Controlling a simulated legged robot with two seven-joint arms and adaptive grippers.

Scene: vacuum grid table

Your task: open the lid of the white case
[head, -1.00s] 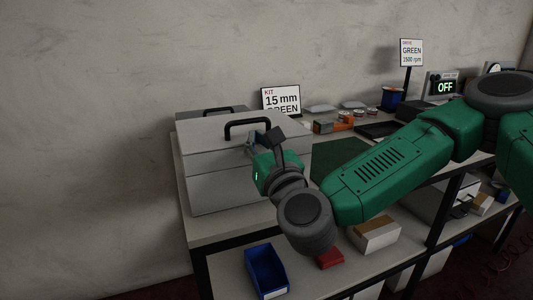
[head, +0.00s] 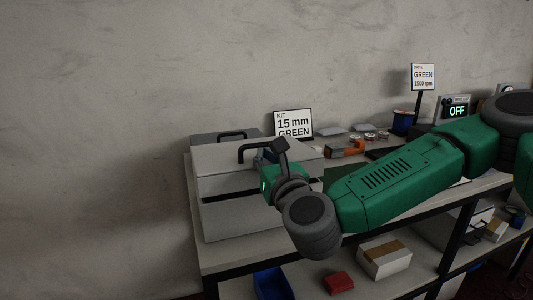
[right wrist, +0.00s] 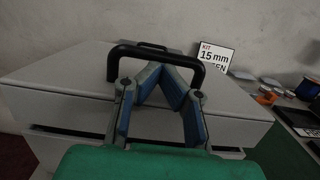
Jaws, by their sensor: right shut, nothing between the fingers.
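The white case (head: 240,223) looks pale grey and stands at the left end of the table. Its lid (head: 212,158) has a black handle on top, and a dark gap shows between lid and body at the front. The lid also shows in the right wrist view (right wrist: 60,85). My right gripper (head: 268,152) is at the handle. In the right wrist view its blue-padded fingers (right wrist: 165,68) converge within the handle's arch, tips close under the bar, shut with nothing between them. My left gripper is not in view. My arm hides the case's right side.
A second grey case with a black handle (head: 228,135) stands behind. A kit sign (head: 293,124) is behind to the right, with small parts (head: 347,149) and a green mat (head: 338,178) beyond. A blue bin (head: 271,284) and red block (head: 340,281) are on the lower shelf.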

